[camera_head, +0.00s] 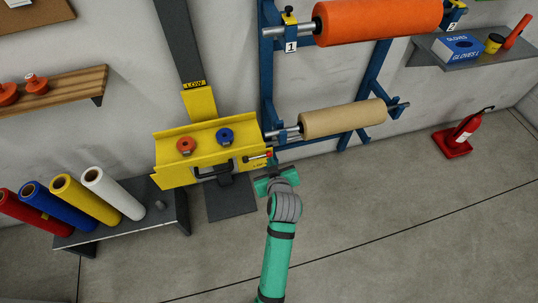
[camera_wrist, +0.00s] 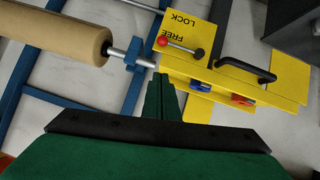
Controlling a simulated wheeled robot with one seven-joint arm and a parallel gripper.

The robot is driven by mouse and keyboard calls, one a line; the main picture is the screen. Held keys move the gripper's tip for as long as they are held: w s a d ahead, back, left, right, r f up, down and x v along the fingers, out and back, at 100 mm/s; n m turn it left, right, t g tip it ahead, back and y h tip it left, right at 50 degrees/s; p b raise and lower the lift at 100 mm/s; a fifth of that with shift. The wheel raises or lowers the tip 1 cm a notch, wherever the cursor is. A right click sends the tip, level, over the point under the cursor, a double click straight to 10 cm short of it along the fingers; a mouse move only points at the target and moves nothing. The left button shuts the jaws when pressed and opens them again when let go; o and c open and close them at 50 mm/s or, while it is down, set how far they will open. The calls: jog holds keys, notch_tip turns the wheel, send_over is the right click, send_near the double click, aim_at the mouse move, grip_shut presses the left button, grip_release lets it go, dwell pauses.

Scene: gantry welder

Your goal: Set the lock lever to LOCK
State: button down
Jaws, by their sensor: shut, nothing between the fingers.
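The lock lever shows in the wrist view as a short bar (camera_wrist: 181,48) with a red knob (camera_wrist: 163,41) at its left end and a black hub at its right end. It lies alongside the word FREE on a yellow plate (camera_wrist: 203,24); LOCK is the word farther from the bar. In the head view the red-tipped lever (camera_head: 258,156) is at the right end of the yellow carriage (camera_head: 170,156). My gripper (camera_head: 272,178) is just below it, green, with its fingers (camera_wrist: 161,76) together and empty. The fingertips appear near the knob; contact cannot be told.
A black handle (camera_head: 213,170) sticks out from the carriage front. A blue rack (camera_head: 269,85) with a tan roll (camera_head: 343,118) and an orange roll (camera_head: 380,20) stands close on the right. A dark shelf (camera_head: 170,205) with several coloured rolls is left. Floor at right is mostly clear.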

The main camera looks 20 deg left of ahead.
send_over(269, 155)
jog(key=s, duration=0.3)
notch_tip(269, 155, down, 5)
jog(key=f, duration=0.3)
jog(key=shift+w+d+f, duration=0.15)
jog(key=shift+w+d, duration=0.2)
jog(key=shift+d, duration=0.05)
jog(key=shift+w+f, duration=0.15)
jog(key=shift+f, duration=0.35)
